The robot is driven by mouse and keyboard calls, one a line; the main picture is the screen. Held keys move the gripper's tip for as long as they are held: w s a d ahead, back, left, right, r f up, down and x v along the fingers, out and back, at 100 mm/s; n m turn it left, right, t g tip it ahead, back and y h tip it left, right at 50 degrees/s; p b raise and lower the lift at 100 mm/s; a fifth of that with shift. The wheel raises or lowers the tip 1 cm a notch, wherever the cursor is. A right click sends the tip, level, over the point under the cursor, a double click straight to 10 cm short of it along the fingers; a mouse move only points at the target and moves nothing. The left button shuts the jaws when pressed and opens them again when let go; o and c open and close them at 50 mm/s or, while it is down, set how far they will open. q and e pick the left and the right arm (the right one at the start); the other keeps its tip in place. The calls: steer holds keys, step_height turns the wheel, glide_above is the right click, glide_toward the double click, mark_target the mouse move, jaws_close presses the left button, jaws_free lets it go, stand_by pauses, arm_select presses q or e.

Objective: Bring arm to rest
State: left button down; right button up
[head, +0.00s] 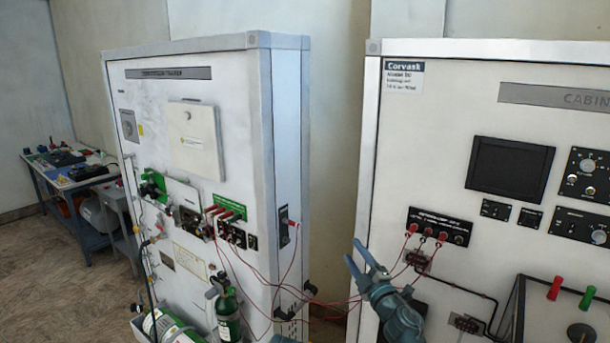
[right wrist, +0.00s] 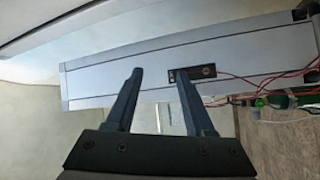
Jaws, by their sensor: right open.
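My right gripper (head: 364,258) is open and empty in the lower middle of the head view. It is in front of the left edge of the right cabinet (head: 450,150), near the gap between the two cabinets. Its two fingers (right wrist: 157,95) stand apart in the right wrist view with nothing between them. Beyond them is the narrow side panel of the left cabinet (right wrist: 230,62), with a small black socket plate (right wrist: 192,73). My left gripper does not show.
The left cabinet (head: 232,125) carries green fittings, cables and a green cylinder (head: 227,315). Red cables (head: 330,302) hang across the gap to a black socket panel (head: 440,227), close to my right gripper. A cluttered bench (head: 75,175) stands at far left.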

steer(key=s+d+f+m+g+h+b, duration=0.1)
steer(key=s+f+m+g+h+b, duration=0.2)
steer(key=f, duration=0.4)
steer(key=s+f+m+g+h, duration=0.1)
steer(key=f+m+g+h, duration=0.15)
steer(key=f+m, duration=0.4)
steer(key=s+d+f+m+g+h+b, duration=0.1)
steer(key=s+f+m+g+h+b, duration=0.2)
steer(key=f, duration=0.5)
steer(key=s+a+f+m+g+b, duration=0.1)
steer(key=s+a+f+g, duration=0.3)
steer(key=s, duration=0.6)
steer(key=s+a+f+g+b, duration=0.1)
steer(key=s+a+f+g, duration=0.4)
steer(key=s+f, duration=0.3)
steer(key=shift+s+f+m+g+y, duration=0.35)
steer(key=shift+s+g, duration=0.4)
steer(key=shift+s, duration=0.45)
